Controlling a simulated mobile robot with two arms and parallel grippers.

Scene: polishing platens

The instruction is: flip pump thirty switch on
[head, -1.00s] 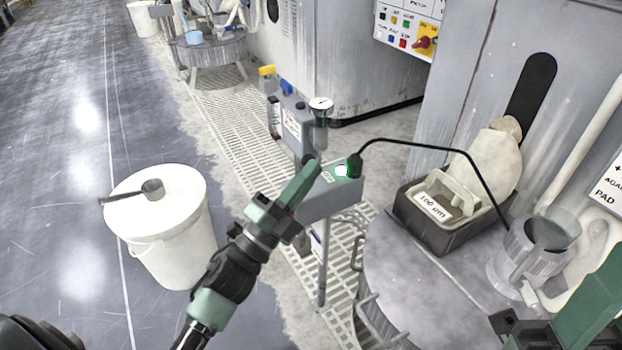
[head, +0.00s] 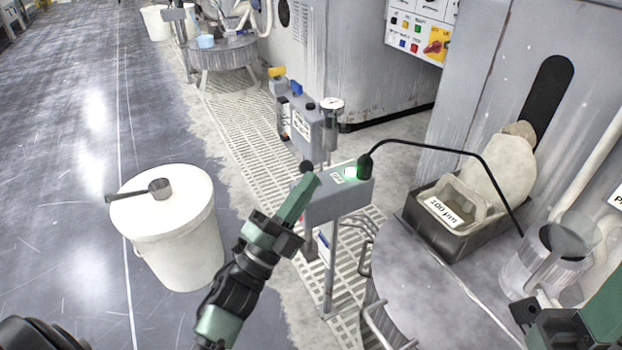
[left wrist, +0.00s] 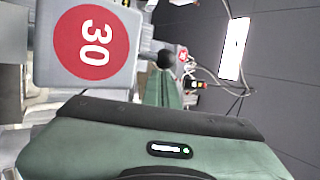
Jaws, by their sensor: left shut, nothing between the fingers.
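In the left wrist view the box (left wrist: 125,78) carries a red disc (left wrist: 70,45) marked 30. A black ball knob (head: 306,167) sits at its left end; it also shows in the left wrist view (left wrist: 165,59). My left gripper (head: 308,184) is shut and empty, its tip close by the knob; I cannot tell if they touch. My right gripper (head: 540,312) is partly in view at lower right.
A white lidded bucket (head: 165,235) with a scoop (head: 158,188) on it stands at left. A round grey table (head: 420,285) at right bears a black tray (head: 455,240) and a clear jug (head: 545,265). A black cable (head: 450,150) arches above the table.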

